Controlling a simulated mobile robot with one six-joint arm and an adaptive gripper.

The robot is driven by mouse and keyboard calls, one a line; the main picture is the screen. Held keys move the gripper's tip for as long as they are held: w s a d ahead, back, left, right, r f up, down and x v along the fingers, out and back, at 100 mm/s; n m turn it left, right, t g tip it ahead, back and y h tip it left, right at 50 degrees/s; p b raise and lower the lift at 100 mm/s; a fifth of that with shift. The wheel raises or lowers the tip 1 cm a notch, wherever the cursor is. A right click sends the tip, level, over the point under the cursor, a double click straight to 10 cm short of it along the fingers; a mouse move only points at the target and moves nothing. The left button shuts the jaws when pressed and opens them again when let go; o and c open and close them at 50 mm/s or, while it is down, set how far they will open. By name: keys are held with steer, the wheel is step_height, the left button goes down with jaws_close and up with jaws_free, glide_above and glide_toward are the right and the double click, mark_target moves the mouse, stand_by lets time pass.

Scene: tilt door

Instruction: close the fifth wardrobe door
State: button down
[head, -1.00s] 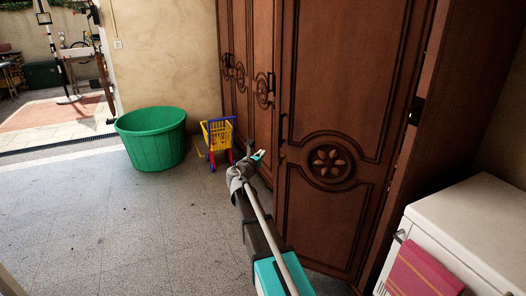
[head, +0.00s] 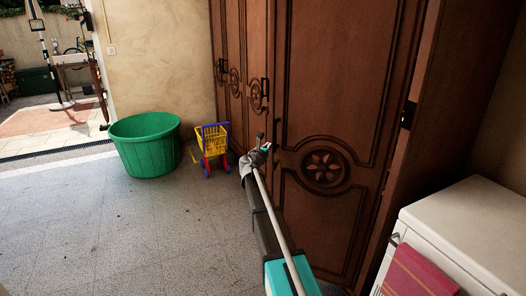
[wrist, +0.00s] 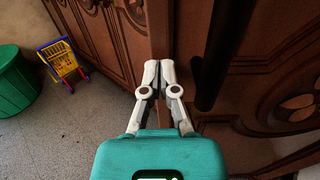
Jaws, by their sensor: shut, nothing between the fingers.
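The fifth wardrobe door (head: 340,100) is the large brown panel with a carved rosette at the right of the head view. It stands slightly ajar, its left edge out from the neighbouring doors and its hinge side at the right. In the wrist view its carved face (wrist: 275,75) fills the right, with a dark upright handle (wrist: 225,50). My gripper (head: 266,147) is by the door's left edge at about rosette height. In the wrist view the fingertips (wrist: 160,74) are together and empty, just in front of the door edge. I cannot tell whether they touch it.
Other wardrobe doors (head: 257,50) stand farther left and look shut. A toy shopping cart (head: 213,143) and a green tub (head: 146,148) are on the floor to the left. A white appliance (head: 465,225) with a red towel (head: 415,275) is at the right.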

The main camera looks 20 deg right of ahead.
steer(key=shift+w+d, duration=0.3)
